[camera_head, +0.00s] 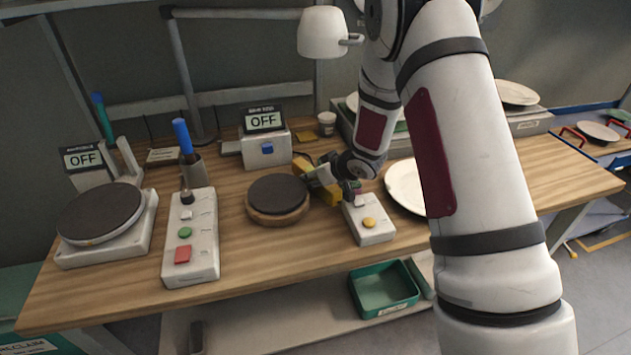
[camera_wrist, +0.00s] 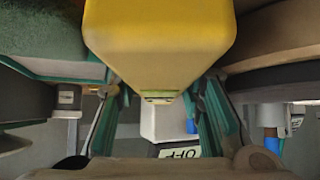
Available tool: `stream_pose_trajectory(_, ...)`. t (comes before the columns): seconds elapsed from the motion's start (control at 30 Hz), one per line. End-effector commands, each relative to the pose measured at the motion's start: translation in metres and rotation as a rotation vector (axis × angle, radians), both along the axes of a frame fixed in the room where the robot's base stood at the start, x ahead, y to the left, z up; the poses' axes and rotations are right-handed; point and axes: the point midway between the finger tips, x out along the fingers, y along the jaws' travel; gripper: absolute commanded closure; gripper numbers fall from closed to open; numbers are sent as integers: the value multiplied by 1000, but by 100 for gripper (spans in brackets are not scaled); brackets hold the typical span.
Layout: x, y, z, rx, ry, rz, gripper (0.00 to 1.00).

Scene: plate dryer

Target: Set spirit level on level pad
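The spirit level is a yellow bar (camera_head: 329,194) in the head view, held just above the worktop. In the wrist view, its large yellow body (camera_wrist: 160,45) fills the top middle. My gripper (camera_head: 323,175) is closed around its middle, with green-padded fingers (camera_wrist: 160,112) on both sides. A round dark pad on a wooden base (camera_head: 277,195) lies just left of the level; it looks like the level pad, though no label shows. The level's far end and underside are partly hidden by my fingers and arm.
A button box (camera_head: 370,219) stands right of the level, and a longer one (camera_head: 191,240) left of the pad. A dark-topped scale-like plate (camera_head: 100,213) is farther left. A box with an OFF display (camera_head: 265,147) stands behind. A white plate (camera_head: 405,186) lies partly behind my arm.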

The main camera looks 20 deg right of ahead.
Motion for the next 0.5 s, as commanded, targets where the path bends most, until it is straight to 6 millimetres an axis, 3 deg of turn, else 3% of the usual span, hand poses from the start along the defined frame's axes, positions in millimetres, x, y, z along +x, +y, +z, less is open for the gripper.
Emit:
stream_pose_trajectory(0.23, 2, 1, -1, 1, -1, -1, 65)
stream_pose_trajectory(0.4, 1, 0, -1, 1, -1, -1, 100)
stream_pose_trajectory(0.5, 2, 1, 0, 1, -2, 0, 100)
